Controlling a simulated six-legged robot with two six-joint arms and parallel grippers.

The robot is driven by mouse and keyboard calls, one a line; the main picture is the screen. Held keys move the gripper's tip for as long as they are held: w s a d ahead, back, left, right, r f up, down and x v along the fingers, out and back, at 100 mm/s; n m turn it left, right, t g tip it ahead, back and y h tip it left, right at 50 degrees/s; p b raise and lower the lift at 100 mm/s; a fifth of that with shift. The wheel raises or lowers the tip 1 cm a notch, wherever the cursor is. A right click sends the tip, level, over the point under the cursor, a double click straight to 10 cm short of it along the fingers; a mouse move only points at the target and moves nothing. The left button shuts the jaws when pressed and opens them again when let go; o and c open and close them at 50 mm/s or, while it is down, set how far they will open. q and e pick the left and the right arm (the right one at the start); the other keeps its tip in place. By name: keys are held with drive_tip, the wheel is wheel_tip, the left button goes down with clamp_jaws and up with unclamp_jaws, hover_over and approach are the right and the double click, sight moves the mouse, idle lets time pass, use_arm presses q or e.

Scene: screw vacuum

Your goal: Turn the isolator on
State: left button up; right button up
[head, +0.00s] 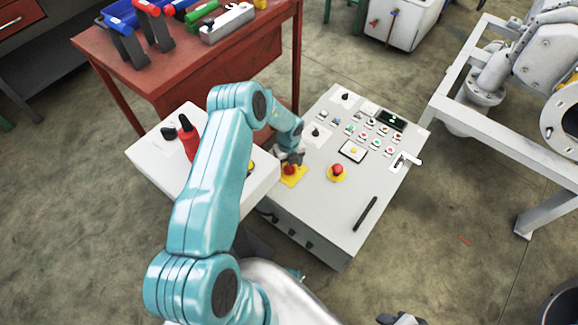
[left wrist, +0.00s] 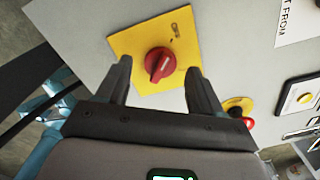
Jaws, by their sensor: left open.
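The isolator is a red rotary knob (left wrist: 160,64) on a square yellow plate (left wrist: 124,44), shown in the left wrist view. Its grip bar stands slightly tilted from upright in that picture. In the head view the yellow plate (head: 293,178) lies on the sloping grey control panel (head: 318,205), and the knob is partly covered by my gripper. My left gripper (left wrist: 159,72) is open, with one finger on each side of the knob and a visible gap to it. In the head view my left gripper (head: 292,159) is just over the knob.
A red emergency button (head: 338,170) on a yellow base is right of the isolator. Several small buttons (head: 368,135) and a black handle (head: 365,213) are on the panel. A red table (head: 215,60) with tools stands behind. A dark part, perhaps my right gripper, shows at the bottom edge.

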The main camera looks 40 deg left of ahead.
use_arm(q)
drive_tip(key=shift+f, duration=0.75)
